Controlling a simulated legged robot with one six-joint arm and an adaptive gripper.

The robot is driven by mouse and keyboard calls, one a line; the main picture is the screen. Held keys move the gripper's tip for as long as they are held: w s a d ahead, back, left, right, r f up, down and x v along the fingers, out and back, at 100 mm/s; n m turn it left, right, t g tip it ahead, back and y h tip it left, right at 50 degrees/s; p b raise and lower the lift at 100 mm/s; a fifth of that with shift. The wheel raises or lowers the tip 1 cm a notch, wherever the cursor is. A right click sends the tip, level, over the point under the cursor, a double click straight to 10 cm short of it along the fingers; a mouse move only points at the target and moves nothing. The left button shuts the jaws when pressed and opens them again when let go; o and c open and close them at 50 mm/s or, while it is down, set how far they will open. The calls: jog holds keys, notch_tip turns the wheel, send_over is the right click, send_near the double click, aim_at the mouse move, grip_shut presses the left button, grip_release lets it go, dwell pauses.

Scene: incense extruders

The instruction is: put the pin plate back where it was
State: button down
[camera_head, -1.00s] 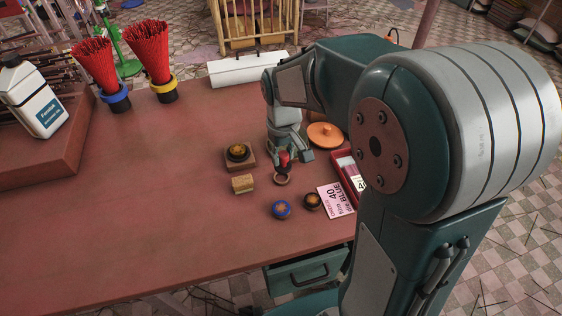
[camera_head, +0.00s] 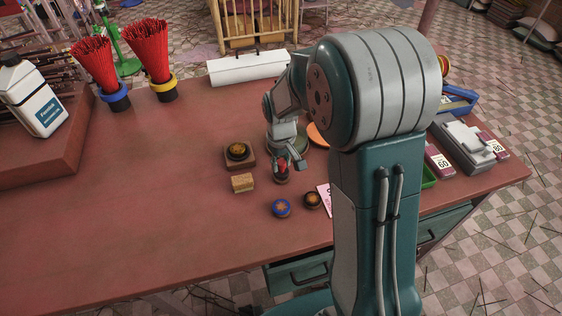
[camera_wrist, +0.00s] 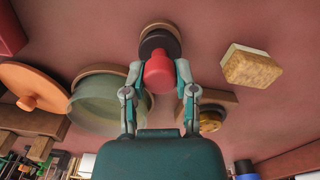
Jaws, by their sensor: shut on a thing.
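My gripper (camera_wrist: 160,72) is shut on the red knob of a dark round piece, which I take to be the pin plate (camera_wrist: 158,76). In the head view the pin plate (camera_head: 282,168) is upright beneath my gripper (camera_head: 289,164), right of a wooden block (camera_head: 239,163) that carries a gold-centred disc (camera_head: 237,151). The plate's dark lower part is over a brown ring (camera_wrist: 160,27) on the table. I cannot tell whether it is touching the ring or just above it. Its underside is hidden.
A yellow sponge-like block (camera_head: 243,183) lies to the left. A green round dish (camera_wrist: 108,108) and an orange lid (camera_wrist: 32,88) are nearby. The table's left middle is clear.

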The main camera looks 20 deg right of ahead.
aim_at(281, 162)
jog(key=shift+f, duration=0.55)
jog(key=shift+c, duration=2)
grip_release()
notch_tip(281, 162, up, 13)
jog(key=s+r+m+t, duration=0.1)
jog(key=s+r, duration=0.3)
jog(key=s, duration=0.6)
jog(key=s+r+m+t, duration=0.2)
jog(key=s+r+t, duration=0.2)
jog(key=s, duration=0.7)
jog(key=shift+t, duration=0.3)
